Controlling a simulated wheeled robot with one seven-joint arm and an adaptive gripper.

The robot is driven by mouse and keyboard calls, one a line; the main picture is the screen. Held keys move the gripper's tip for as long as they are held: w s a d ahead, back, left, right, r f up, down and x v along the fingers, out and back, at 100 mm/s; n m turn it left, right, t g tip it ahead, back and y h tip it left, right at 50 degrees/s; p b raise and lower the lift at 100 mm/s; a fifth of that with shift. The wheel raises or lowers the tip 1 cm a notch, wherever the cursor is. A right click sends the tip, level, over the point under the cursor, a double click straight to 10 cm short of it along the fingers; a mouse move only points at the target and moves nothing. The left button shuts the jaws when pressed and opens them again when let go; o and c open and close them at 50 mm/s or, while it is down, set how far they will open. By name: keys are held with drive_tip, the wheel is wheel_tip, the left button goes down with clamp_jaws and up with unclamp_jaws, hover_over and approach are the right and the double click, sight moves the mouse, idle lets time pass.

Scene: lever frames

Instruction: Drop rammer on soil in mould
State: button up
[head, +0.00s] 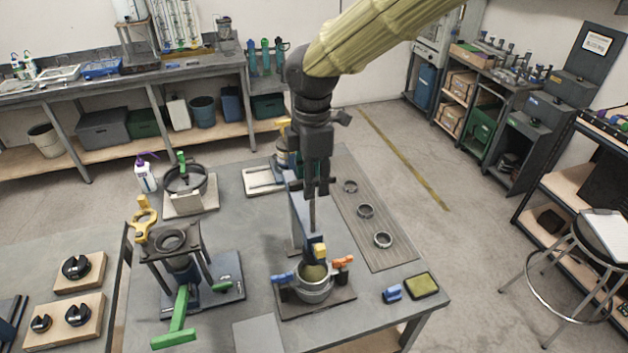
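The mould (313,290) is a grey metal cylinder with a raised collar, standing on a dark base plate near the front of the table. Olive-brown soil (315,273) shows inside it. An upright grey rod (312,216), which looks like the rammer's shaft, stands above the mould, with a yellow block (320,251) low down over the soil. My gripper (317,190) points straight down at the rod's top. Its fingers are close together, but whether they hold the rod is unclear. The rammer's lower end is hidden by the yellow block.
A green-handled device (180,275) stands left. Rings (365,211) lie on a mat at right.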

idle(0.3)
wheel_tip(320, 180, up, 12)
idle(0.6)
drive_tip(key=shift+f, duration=0.1)
drive_tip(key=shift+c, duration=0.3)
